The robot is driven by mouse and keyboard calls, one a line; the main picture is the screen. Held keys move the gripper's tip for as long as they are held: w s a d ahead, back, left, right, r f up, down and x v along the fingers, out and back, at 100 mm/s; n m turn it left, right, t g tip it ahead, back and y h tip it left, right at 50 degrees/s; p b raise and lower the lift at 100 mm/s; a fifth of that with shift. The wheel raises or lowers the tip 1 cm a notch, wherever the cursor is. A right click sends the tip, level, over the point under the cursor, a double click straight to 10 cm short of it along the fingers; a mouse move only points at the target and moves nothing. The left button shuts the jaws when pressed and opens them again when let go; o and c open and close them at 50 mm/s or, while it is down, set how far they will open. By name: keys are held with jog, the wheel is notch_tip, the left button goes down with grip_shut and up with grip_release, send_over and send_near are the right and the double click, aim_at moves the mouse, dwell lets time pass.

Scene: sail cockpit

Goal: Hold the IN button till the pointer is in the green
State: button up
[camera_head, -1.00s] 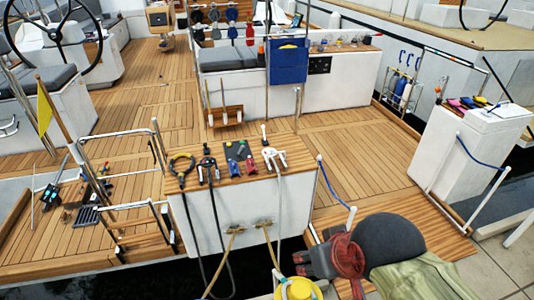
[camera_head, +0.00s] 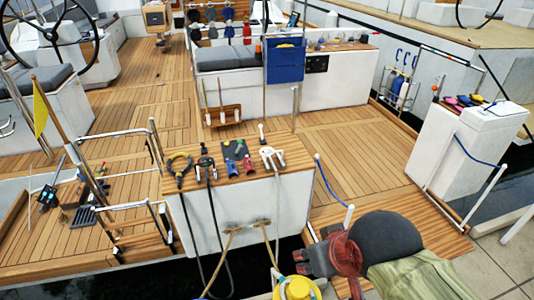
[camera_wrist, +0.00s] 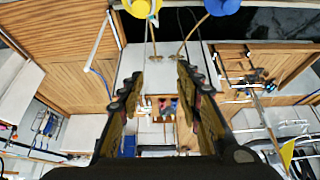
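On the white bench with a wooden top (camera_head: 290,163) lies a dark panel (camera_head: 238,149) with small blue and red parts around it. These coloured parts also show in the wrist view (camera_wrist: 167,106). An IN button, a pointer and a green zone are too small to make out. My gripper (camera_wrist: 158,75) has its two dark fingers spread apart with nothing between them. In the wrist view the bench shows beyond the fingers, apart from them.
Black-handled tools (camera_head: 180,168) and a white clamp-like tool (camera_head: 271,158) lie beside the panel. Ropes (camera_head: 248,223) hang at the bench front. A yellow-topped object (camera_head: 297,288) stands below. Dark water lies along the boat edge. Open deck (camera_head: 350,150) is to the right.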

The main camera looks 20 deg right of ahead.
grip_shut()
dwell(1.5)
